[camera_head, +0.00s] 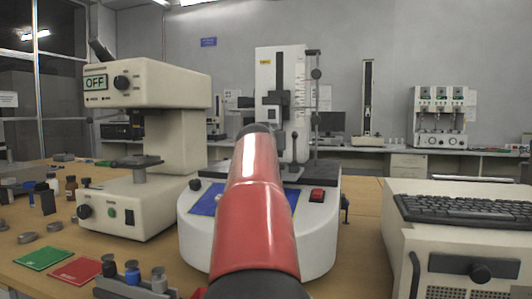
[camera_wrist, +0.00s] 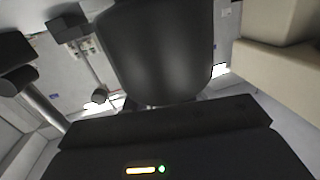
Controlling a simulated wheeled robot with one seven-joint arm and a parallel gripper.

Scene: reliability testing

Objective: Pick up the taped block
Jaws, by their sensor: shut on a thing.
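My gripper (camera_wrist: 155,60) shows in the wrist view as a large dark rounded shape above a black housing with a yellow light bar and a green light. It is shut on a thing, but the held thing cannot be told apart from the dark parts. No tape or taped surface can be made out in either view. In the head view my red arm reaches forward over the white round-fronted test stand (camera_head: 312,232) and hides my gripper and whatever is at it.
A cream machine with an "OFF" display (camera_head: 95,82) stands left of the stand. A keyboard (camera_head: 465,210) lies on a cream cabinet at right. Green (camera_head: 43,257) and red (camera_head: 76,271) pads, bottles and small parts lie on the left of the wooden table (camera_head: 150,258).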

